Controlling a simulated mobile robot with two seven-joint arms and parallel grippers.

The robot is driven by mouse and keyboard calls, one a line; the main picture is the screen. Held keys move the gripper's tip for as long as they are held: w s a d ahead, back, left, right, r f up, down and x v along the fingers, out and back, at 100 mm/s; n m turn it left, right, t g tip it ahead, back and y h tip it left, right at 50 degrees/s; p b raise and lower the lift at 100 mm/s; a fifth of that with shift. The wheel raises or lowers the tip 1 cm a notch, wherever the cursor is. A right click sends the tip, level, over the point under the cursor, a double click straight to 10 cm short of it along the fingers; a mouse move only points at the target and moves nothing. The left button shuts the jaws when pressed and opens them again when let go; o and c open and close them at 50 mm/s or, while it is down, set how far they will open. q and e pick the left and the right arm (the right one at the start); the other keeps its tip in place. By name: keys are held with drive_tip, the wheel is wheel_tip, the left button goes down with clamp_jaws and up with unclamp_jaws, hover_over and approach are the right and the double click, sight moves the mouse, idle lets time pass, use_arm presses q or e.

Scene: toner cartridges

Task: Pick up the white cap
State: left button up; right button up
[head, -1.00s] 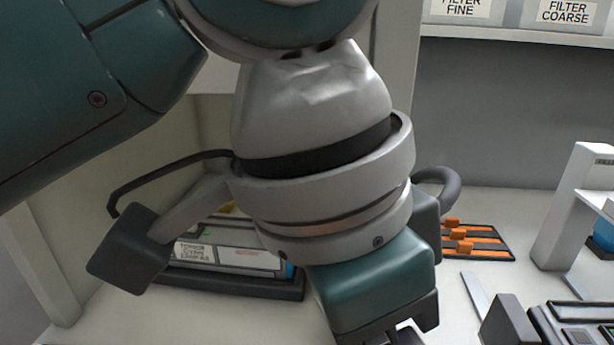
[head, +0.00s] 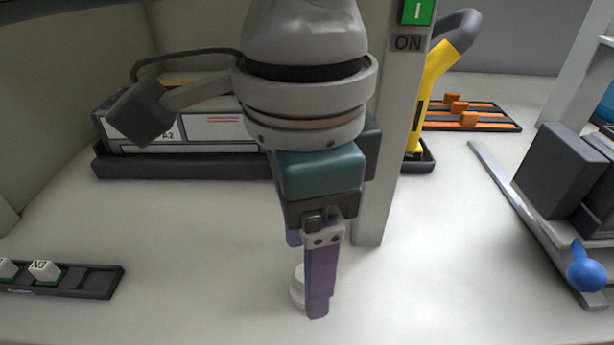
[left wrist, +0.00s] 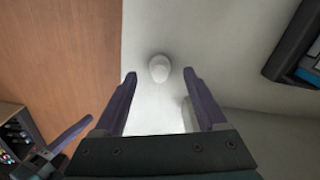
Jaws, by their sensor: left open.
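The white cap (head: 297,288) stands on the pale table in the head view, partly hidden behind a purple finger of my left gripper (head: 308,290). In the left wrist view the cap (left wrist: 159,68) is a small round white piece just beyond the fingertips, roughly midway between them. My left gripper (left wrist: 158,76) is open and empty, pointing down at the cap, with its two purple fingers spread apart. I cannot tell whether a finger touches the cap.
A grey post (head: 383,190) stands close to the right of my left gripper. A black tray (head: 200,166) holding a labelled cartridge lies behind. A black rack (head: 95,281) with white pieces is at left. A dark device with a blue knob (head: 586,268) is at right. The front table is clear.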

use_arm(q)
wheel_tip(320, 180, down, 3)
drive_tip(key=shift+r, duration=0.1)
clamp_jaws()
idle(0.6)
